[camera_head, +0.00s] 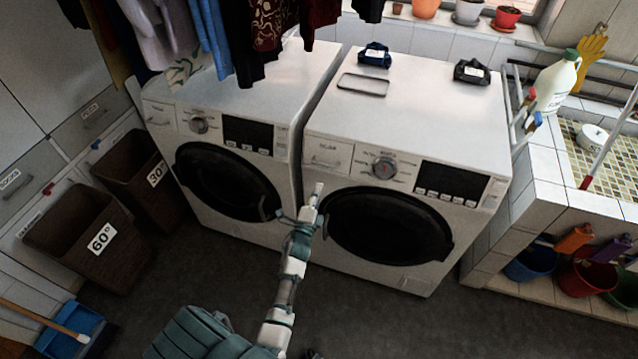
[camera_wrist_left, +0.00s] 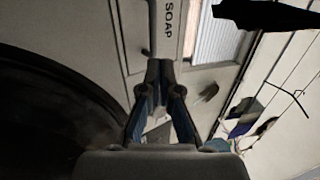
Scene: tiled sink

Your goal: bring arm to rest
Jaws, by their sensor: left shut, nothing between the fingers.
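My left gripper (camera_head: 317,190) is shut and empty. It is raised in front of the right-hand washing machine (camera_head: 425,140), near the left edge of its round door and below its soap drawer (camera_head: 328,152). In the left wrist view the closed fingers (camera_wrist_left: 159,75) point toward the panel marked SOAP, and a dark round door (camera_wrist_left: 50,110) fills the left side. Whether the fingertips touch the machine I cannot tell. My right gripper is not in view.
A second washing machine (camera_head: 225,165) stands to the left, with clothes hanging above it. Brown baskets (camera_head: 95,235) stand at the far left. A tiled sink (camera_head: 590,160) is at the right, with buckets (camera_head: 585,280) below. The dark floor (camera_head: 380,320) in front is clear.

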